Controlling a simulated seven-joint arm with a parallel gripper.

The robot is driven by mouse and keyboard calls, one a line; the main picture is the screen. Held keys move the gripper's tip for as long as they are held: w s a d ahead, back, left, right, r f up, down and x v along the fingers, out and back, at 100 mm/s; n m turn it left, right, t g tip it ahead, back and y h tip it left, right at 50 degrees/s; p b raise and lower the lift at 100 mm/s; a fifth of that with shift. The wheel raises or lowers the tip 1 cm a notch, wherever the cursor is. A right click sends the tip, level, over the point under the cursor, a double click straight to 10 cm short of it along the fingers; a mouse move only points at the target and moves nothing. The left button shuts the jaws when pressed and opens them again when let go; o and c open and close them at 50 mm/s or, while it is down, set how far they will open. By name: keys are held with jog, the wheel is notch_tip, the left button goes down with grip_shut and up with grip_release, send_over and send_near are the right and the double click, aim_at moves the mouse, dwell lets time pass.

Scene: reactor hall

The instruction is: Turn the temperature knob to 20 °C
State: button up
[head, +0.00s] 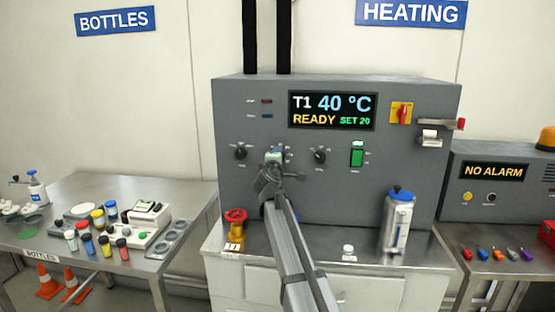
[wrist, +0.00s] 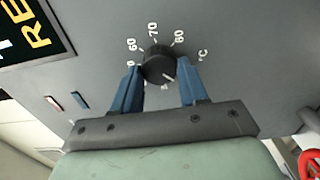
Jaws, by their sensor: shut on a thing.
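The temperature knob (wrist: 158,62) is black and round, with a printed scale and a °C mark around it in the wrist view. A white mark shows low on its right side; I cannot tell which scale value it points to. My gripper (wrist: 160,85) has its two blue fingers on either side of the knob and is shut on it. In the head view my gripper (head: 274,157) is at the middle of the grey panel and hides this knob. The display (head: 332,111) reads T1 40 °C, READY, SET 20.
Other black knobs, a left one (head: 240,153) and a right one (head: 319,156), flank my gripper. A green switch (head: 357,157) and a red-and-yellow switch (head: 401,113) are farther right. A red valve wheel (head: 236,215) and a blue-capped container (head: 398,220) stand on the counter below.

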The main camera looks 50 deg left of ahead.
jog(key=o, duration=1)
jog(key=v, duration=1.3)
jog(key=shift+s+d, duration=0.25)
jog(key=shift+d, duration=0.05)
